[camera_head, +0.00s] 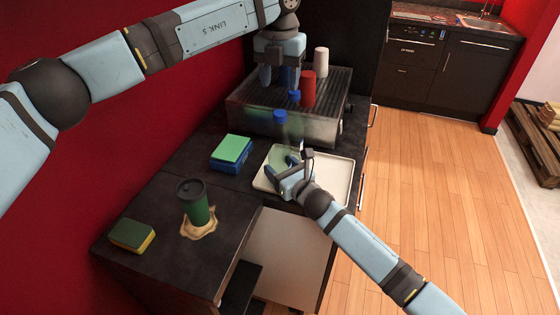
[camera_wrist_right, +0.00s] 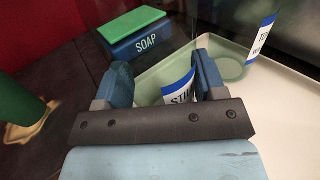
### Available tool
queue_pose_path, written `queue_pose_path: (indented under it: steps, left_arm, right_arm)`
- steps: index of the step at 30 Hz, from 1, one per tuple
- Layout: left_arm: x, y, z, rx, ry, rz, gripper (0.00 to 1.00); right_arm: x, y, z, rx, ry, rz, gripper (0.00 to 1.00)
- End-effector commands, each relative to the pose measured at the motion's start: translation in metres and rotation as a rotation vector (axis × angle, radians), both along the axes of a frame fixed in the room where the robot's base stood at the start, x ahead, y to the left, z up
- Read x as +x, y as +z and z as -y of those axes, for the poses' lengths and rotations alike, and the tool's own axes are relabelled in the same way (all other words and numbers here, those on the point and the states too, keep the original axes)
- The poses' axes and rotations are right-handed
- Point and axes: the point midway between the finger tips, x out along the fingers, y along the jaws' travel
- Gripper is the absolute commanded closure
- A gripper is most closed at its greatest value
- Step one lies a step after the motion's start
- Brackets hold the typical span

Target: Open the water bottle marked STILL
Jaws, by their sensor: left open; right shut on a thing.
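The bottle held by my right gripper is translucent green; its label, readable only as "STI", shows between the fingers in the right wrist view (camera_wrist_right: 178,92). In the head view its blue cap (camera_head: 280,116) appears to stand above my right gripper (camera_head: 291,173), which is shut around the body. The right gripper also shows in the wrist view (camera_wrist_right: 163,82). My left gripper (camera_head: 281,77) is open, pointing down, above and behind that cap in the picture. A second blue cap (camera_head: 294,95) is farther back.
A white tray (camera_head: 341,178) lies under the right gripper. Behind is a metal machine (camera_head: 325,128) with a red cup (camera_head: 308,88) and a white cup (camera_head: 321,61) on top.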

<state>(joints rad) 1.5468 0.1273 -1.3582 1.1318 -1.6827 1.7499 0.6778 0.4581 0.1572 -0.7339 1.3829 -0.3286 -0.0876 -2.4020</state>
Motion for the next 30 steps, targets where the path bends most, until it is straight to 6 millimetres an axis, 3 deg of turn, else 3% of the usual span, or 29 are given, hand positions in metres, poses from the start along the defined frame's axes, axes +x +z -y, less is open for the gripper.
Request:
queue_pose_path:
  steps: [3, 8, 30]
  left_arm:
    - [0.0, 0.0, 0.0001, 0.0, -0.016, 0.0, 0.44]
    - [0.0, 0.0, 0.0001, 0.0, -0.167, 0.0, 0.44]
    - [0.0, -0.0001, 0.0001, 0.0, -1.787, 0.0, 0.44]
  right_arm:
    - [-0.0001, -0.0002, 0.0001, 0.0, 0.0, 0.0, 1.0]
    - [-0.0002, -0.0002, 0.0001, 0.0, 0.0, 0.0, 1.0]
    - [-0.0002, -0.0004, 0.0001, -0.001, 0.0, -0.001, 1.0]
